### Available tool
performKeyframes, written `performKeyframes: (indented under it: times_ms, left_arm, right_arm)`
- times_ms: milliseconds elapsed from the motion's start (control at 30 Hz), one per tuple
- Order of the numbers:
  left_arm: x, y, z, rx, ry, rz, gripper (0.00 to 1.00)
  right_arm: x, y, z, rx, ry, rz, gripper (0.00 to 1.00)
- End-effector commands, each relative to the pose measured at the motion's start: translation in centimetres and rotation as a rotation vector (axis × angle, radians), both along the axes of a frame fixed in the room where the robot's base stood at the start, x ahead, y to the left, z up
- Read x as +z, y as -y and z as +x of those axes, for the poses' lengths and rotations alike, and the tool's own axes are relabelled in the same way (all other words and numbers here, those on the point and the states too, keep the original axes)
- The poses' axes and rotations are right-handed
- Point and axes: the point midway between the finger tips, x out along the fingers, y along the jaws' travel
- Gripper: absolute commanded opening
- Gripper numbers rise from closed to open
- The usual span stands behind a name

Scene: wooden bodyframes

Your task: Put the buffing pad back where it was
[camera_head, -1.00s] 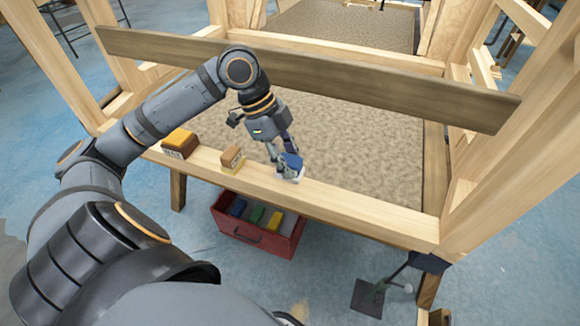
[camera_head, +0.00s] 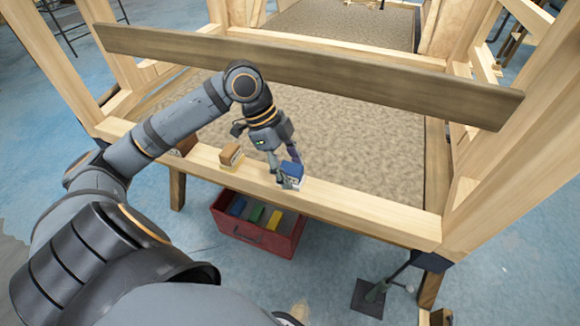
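A small block with a blue top and a pale lower part (camera_head: 293,169), which may be the buffing pad, is at the wooden front beam (camera_head: 360,205). My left gripper (camera_head: 284,172) is right at this block, with its fingers pointing down on either side of it. I cannot tell whether they press on the block or stand loose around it. The block looks upright and close to or on the beam; its contact is partly hidden by a finger. My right gripper is not in view.
A brown and yellow block (camera_head: 231,156) stands on the beam to the left; another brown block (camera_head: 186,146) is mostly behind my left arm. A red box (camera_head: 262,237) with blue, green and yellow pieces is below. A dark plank (camera_head: 330,72) crosses behind.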

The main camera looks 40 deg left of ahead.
Motion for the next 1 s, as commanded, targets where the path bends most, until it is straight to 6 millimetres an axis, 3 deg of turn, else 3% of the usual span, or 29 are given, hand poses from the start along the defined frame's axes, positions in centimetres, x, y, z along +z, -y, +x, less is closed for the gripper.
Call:
performKeyframes:
  times_ms: [333, 567, 633, 833, 1000]
  left_arm:
    - [0.8, -0.3, 0.0, 0.0, 0.0, 0.004, 0.58]
    - [3.6, -1.8, -0.3, 0.001, 0.002, 0.011, 0.58]
    - [4.6, -2.3, -0.4, 0.002, 0.001, 0.011, 0.58]
    - [8.7, -3.7, -0.8, 0.003, 0.006, 0.001, 0.58]
    - [11.0, -4.5, -1.1, 0.001, 0.002, -0.001, 0.58]
  right_arm:
    - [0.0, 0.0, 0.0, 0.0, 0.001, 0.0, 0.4]
    - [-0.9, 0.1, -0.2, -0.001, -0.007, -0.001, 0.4]
    - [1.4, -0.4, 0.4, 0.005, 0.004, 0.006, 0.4]
    - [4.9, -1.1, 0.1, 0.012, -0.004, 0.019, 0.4]
    - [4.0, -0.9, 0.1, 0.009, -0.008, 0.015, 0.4]
